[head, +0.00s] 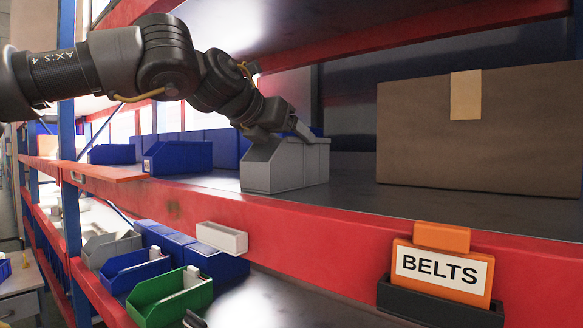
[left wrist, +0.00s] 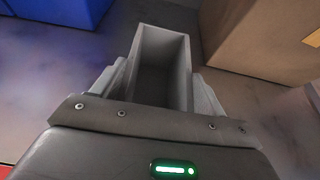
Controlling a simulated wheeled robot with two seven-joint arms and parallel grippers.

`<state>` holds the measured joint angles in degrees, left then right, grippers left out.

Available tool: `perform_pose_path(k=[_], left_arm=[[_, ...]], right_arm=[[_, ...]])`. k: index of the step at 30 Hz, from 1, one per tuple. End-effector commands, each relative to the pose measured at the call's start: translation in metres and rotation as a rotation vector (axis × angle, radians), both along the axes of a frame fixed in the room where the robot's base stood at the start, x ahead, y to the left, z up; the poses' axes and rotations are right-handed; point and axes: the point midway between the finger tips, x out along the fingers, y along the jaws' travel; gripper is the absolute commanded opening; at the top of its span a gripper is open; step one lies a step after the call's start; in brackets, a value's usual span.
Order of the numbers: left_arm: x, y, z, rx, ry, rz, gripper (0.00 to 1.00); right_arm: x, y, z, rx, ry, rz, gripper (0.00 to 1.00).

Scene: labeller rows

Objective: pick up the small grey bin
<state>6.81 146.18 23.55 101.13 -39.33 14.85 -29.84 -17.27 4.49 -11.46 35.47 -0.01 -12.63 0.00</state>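The small grey bin (head: 272,172) stands on the upper shelf, close behind its red front edge. My left gripper (head: 280,128) reaches down onto it from above and behind. In the left wrist view the open-topped bin (left wrist: 160,72) lies between the two fingers of my left gripper (left wrist: 160,92). One finger is on each side of it, with no clear gap at the walls. The bin looks empty and upright, and it appears to rest on the shelf. My right gripper does not show clearly in any view.
Blue bins (head: 178,158) stand left of the grey bin. A large cardboard box (head: 480,130) stands to its right. The red shelf edge (head: 330,222) runs in front, with an orange BELTS label (head: 441,272). Grey, blue and green bins (head: 172,298) fill the lower shelf's left end.

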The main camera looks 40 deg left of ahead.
Motion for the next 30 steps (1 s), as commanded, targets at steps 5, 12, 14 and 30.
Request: perform_pose_path(k=[5,12,14,30], left_arm=[[0.0,0.0,0.0,0.0,0.001,0.0,0.49],[0.0,0.0,0.0,0.0,0.0,0.0,0.23],[0.0,0.0,0.0,0.0,0.0,0.0,0.23],[-0.011,0.011,0.05,-0.005,-0.008,0.004,0.23]], right_arm=[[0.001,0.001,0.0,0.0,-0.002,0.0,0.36],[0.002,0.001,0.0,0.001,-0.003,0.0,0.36],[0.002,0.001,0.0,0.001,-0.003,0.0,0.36],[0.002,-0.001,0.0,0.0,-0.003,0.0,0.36]])
